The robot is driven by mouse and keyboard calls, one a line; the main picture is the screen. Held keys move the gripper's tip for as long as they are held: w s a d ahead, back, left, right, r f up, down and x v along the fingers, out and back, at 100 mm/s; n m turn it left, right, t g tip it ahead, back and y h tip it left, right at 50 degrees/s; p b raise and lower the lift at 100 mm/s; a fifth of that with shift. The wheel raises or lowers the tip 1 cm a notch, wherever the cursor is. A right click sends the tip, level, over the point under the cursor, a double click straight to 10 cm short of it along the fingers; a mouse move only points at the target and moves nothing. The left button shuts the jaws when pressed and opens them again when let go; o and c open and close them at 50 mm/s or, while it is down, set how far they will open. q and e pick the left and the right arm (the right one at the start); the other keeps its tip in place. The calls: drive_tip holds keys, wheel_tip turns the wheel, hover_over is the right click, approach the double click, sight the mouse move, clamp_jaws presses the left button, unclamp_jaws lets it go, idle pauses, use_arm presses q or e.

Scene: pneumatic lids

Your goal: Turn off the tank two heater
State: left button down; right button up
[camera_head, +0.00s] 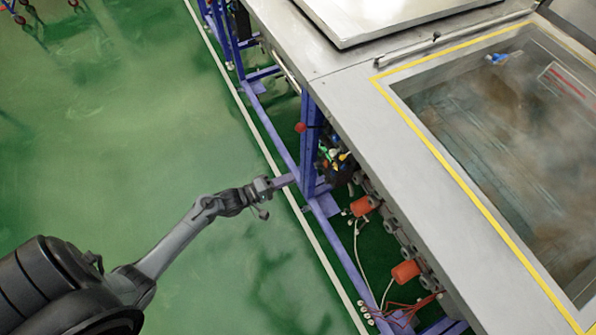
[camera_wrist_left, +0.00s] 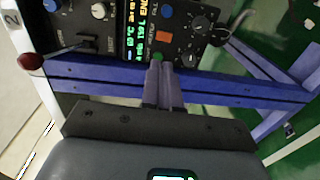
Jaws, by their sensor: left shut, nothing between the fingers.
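A dark control panel (camera_wrist_left: 183,25) fills the top of the left wrist view. It has a lit display, an orange square button (camera_wrist_left: 164,37), a green button (camera_wrist_left: 157,57), a blue button (camera_wrist_left: 167,11), and black and white knobs. A white plate marked "2" (camera_wrist_left: 12,20) is at its left. In the head view the panel (camera_head: 333,155) is small and partly hidden under the tank edge. My left gripper (camera_wrist_left: 159,62) is shut and empty, its fingertips at or just in front of the green button; contact cannot be told. It also shows in the head view (camera_head: 292,178). My right gripper is out of view.
A red ball knob (camera_wrist_left: 30,62) sticks out left of the panel. Blue frame bars (camera_wrist_left: 250,88) run below it. In the head view an open steaming tank (camera_head: 410,100) stands right, with a closed lid (camera_head: 375,15) behind.

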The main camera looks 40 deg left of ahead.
use_arm(q)
drive_tip(key=shift+v, duration=1.05)
drive_tip(key=shift+s, duration=0.1)
